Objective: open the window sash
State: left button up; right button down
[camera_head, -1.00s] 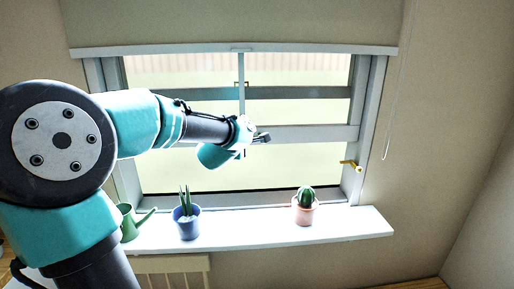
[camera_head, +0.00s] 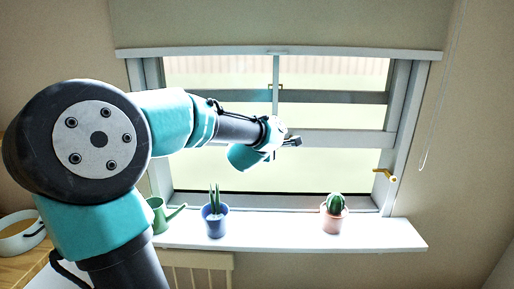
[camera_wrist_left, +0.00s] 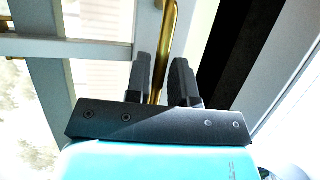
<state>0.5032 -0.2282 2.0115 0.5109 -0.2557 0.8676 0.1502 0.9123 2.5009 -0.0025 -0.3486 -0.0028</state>
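The window sash (camera_head: 345,138) is a pale frame with glass in the window at the back of the head view. My left arm reaches in front of it. My left gripper (camera_head: 292,141) is near the middle of the window, by the horizontal rail. In the left wrist view, a brass bar (camera_wrist_left: 166,45) runs down between the two fingers of my gripper (camera_wrist_left: 163,80). The fingers stand apart, with a gap visible beside the bar. The bar's lower end is hidden behind the gripper body. A small brass latch (camera_head: 282,87) shows higher on the window. My right gripper is out of view.
A brass handle (camera_head: 385,175) sits on the right frame. The white sill (camera_head: 285,236) holds a green watering can (camera_head: 158,217), a blue pot (camera_head: 215,224) with a plant and a terracotta pot (camera_head: 332,223) with a cactus. A pale blind (camera_head: 280,25) hangs above.

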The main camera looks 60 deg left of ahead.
pick_arm(q)
jog(key=v, duration=1.6)
jog(key=shift+d, duration=0.1)
